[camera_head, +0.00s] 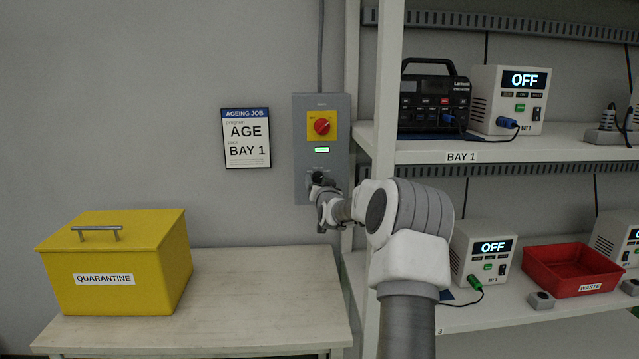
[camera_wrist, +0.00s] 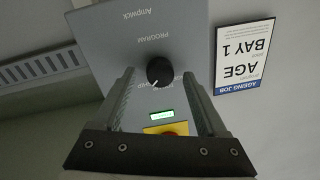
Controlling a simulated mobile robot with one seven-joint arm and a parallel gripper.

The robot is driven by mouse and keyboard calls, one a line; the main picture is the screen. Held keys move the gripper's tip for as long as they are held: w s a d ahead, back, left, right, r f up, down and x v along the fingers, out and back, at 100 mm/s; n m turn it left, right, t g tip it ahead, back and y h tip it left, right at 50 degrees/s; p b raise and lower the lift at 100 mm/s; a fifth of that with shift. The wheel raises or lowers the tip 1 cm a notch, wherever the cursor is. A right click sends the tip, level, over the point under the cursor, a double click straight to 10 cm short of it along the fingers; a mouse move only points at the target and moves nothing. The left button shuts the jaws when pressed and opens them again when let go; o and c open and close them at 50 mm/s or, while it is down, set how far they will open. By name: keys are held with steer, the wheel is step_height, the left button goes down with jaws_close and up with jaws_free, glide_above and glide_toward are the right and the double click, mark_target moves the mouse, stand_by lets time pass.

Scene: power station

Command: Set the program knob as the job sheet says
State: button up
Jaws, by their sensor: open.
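The job sheet (camera_head: 246,138) on the wall reads AGEING JOB, program AGE, BAY 1; it shows upside down in the wrist view (camera_wrist: 245,57). The grey control box (camera_head: 300,150) is to its right. In the wrist view the black round program knob (camera_wrist: 160,71) sits on the box face (camera_wrist: 110,40) under the word PROGRAM, seen upside down. A white mark on the knob points to the lower left there; the position labels are too small to read surely. My gripper (camera_wrist: 161,84) is open, one finger on either side of the knob; contact cannot be told. In the head view my gripper (camera_head: 318,182) largely hides the knob.
The box also carries a red rotary switch (camera_head: 322,126) on a yellow plate and a small lit green display (camera_head: 322,150). A yellow QUARANTINE box (camera_head: 120,265) stands on the table (camera_head: 255,290). Shelves at right hold units reading OFF (camera_head: 508,100) and a red tray (camera_head: 572,270).

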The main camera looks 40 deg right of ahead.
steer(key=shift+w+d, duration=0.1)
steer(key=shift+w, duration=0.2)
jaws_close()
